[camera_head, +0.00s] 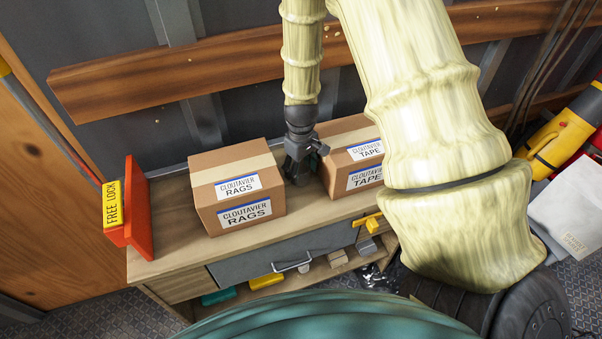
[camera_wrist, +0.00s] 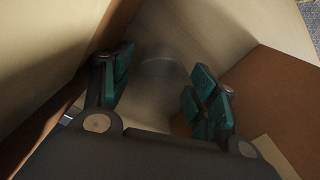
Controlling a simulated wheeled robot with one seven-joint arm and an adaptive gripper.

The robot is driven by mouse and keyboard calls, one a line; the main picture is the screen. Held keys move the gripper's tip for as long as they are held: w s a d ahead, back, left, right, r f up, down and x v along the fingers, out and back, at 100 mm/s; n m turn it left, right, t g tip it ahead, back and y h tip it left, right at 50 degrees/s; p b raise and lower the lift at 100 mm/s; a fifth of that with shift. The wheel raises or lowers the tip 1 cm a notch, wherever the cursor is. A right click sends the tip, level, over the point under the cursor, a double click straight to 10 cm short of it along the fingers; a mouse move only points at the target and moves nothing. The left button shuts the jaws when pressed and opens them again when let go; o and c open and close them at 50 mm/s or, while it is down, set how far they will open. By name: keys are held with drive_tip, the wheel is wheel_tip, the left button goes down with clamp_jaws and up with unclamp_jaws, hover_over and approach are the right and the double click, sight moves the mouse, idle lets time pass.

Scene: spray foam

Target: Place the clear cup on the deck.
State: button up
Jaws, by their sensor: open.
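My gripper (camera_head: 298,172) points down between two cardboard boxes on the wooden bench top (camera_head: 175,262). In the wrist view my gripper (camera_wrist: 158,98) has its teal-padded fingers spread apart. A faint, see-through round shape, which looks like the clear cup (camera_wrist: 158,66), shows between and just beyond the fingers. It is dim, and I cannot tell whether a finger touches it. In the head view the cup cannot be made out behind the gripper and boxes. I cannot tell which surface is the deck; a patterned metal floor (camera_head: 110,312) lies below the bench.
The rags box (camera_head: 238,190) is close on the left of my gripper, and the tape box (camera_head: 350,152) close on the right. A red-orange "FREE LOCK" item (camera_head: 137,205) stands at the bench's left end. A drawer (camera_head: 285,252) and shelf sit below.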

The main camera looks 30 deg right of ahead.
drive_tip(key=shift+f, duration=0.45)
drive_tip(key=c, duration=0.7)
drive_tip(key=shift+r, duration=0.1)
wheel_tip(320, 180, up, 18)
drive_tip(key=b, duration=0.4)
drive_tip(key=shift+b, duration=0.4)
drive_tip(key=shift+s, duration=0.1)
